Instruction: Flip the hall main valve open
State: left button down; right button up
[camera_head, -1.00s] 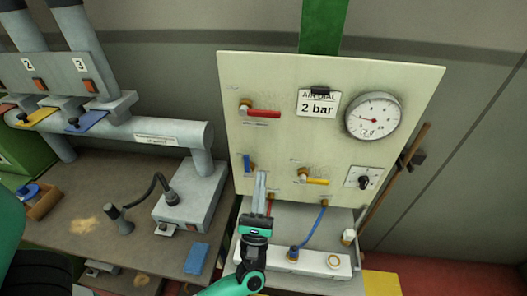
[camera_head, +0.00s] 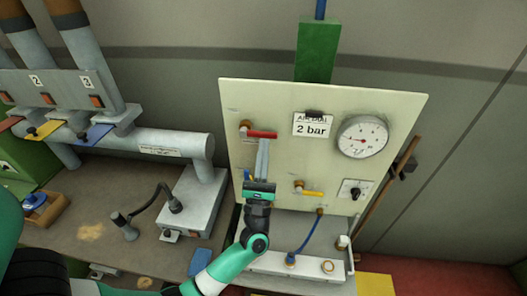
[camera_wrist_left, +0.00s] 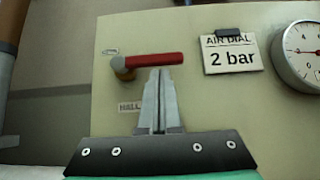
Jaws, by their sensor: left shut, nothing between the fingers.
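The valve with the red lever (camera_head: 262,134) is at the upper left of the cream panel (camera_head: 385,110), its lever pointing right, about level. In the left wrist view the red lever (camera_wrist_left: 152,60) shows large, above a partly hidden label (camera_wrist_left: 129,107) reading "HALL". My left gripper (camera_head: 263,144) is shut and empty, its fingers pointing up with the tips just under the lever's middle. In the left wrist view the closed fingertips (camera_wrist_left: 160,72) overlap the lever's lower edge; I cannot tell if they touch. My right gripper is not in view.
A yellow-lever valve (camera_head: 309,192), a black knob (camera_head: 355,193), a round gauge (camera_head: 362,137) and a "2 bar" card (camera_head: 313,125) are on the panel. A white block (camera_head: 290,266) with a blue hose (camera_head: 305,236) sits below. A grey machine with pipes stands left.

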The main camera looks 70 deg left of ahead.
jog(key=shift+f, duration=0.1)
pick_arm(q)
jog(key=shift+w+d+r+n+g+y+b, duration=0.1)
jog(key=shift+n+g+y+b, duration=0.3)
jog(key=shift+n+g+b, duration=0.35)
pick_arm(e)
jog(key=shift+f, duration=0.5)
